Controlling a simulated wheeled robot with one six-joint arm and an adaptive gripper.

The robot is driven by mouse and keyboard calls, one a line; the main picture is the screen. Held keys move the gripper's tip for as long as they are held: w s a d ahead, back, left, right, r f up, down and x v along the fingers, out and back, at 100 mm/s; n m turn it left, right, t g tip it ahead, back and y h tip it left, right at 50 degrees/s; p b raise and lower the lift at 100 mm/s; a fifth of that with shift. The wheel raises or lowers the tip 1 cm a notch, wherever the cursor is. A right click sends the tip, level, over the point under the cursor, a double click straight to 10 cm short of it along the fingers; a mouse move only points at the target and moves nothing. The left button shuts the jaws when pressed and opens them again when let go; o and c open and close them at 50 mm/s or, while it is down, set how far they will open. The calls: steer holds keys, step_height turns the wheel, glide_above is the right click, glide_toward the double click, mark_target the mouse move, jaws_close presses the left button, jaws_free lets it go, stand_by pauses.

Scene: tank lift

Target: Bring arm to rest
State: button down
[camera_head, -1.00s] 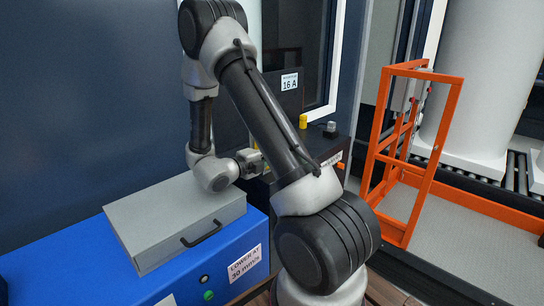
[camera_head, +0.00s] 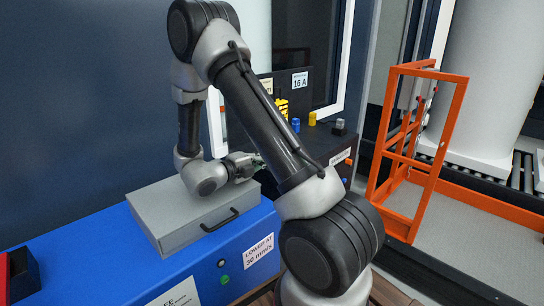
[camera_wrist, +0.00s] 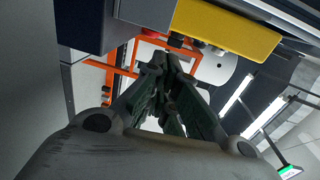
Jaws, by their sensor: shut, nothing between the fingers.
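My gripper (camera_head: 258,163) is at the end of my folded arm, just above the right end of a grey case with a black handle (camera_head: 185,226). In the wrist view its dark fingers (camera_wrist: 168,68) are close together with nothing held between them. My arm rises from the lower middle, bends at the top left and comes down to the wrist beside the case. I cannot tell in the head view how much clearance the wrist has over the case.
The case lies on a blue console (camera_head: 90,262) with small buttons. Behind the gripper stands a dark panel box (camera_head: 322,150) with yellow and blue knobs. An orange frame (camera_head: 437,150) and a white column (camera_head: 490,80) stand at the right. A yellow block (camera_wrist: 225,28) is close above in the wrist view.

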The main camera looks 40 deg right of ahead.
steer(key=w+a+r+n+t+y, duration=0.8)
steer(key=w+n+y, duration=0.1)
steer(key=w, duration=0.1)
steer(key=s+a+r+n+t+y, duration=0.1)
steer(key=s+a+r+n+y, duration=0.4)
steer(key=a+r+n+y, duration=0.45)
steer(key=s+d+n+g+h, duration=0.1)
steer(key=s+d+n+g, duration=0.2)
steer(key=s+n, duration=0.5)
steer(key=s+d+n+g+h, duration=0.1)
steer(key=s+d+n+g, duration=0.3)
steer(key=s, duration=1.6)
steer(key=n, duration=0.4)
steer(key=shift+s+f, duration=0.2)
